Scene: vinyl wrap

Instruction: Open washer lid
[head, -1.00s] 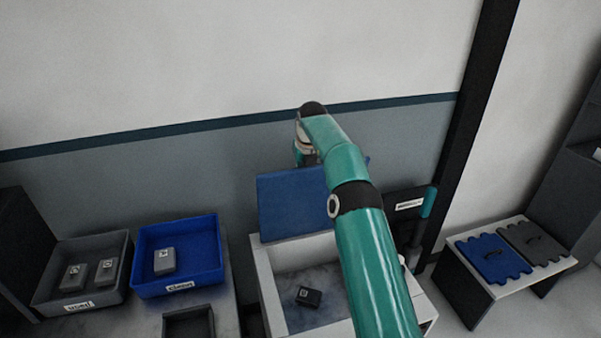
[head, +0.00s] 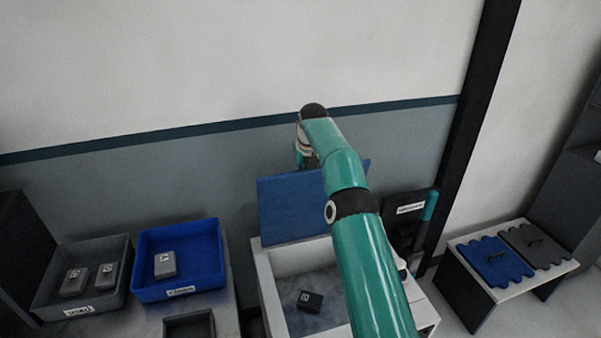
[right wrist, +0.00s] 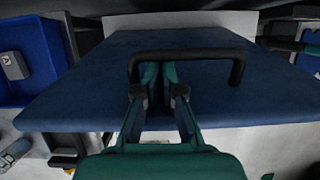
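The blue washer lid (head: 290,210) stands raised, tilted up at the back of the white washer (head: 262,285). The washer's top opening is uncovered, and a dark block (head: 310,300) lies inside. The right wrist view shows the lid (right wrist: 80,85) with its black bar handle (right wrist: 185,54). My right gripper (right wrist: 160,72) has its fingers close together, with the tips passing under the handle near its left end. The bar does not appear pinched between them. In the head view my right arm hides part of the washer and lid. My left gripper is not in view.
A grey bin (head: 112,247) with two blocks and a blue bin (head: 205,240) with one block stand left of the washer. A small dark tray (head: 188,327) is in front. At right, a low stand (head: 462,278) carries blue and grey panels. The wall is close behind.

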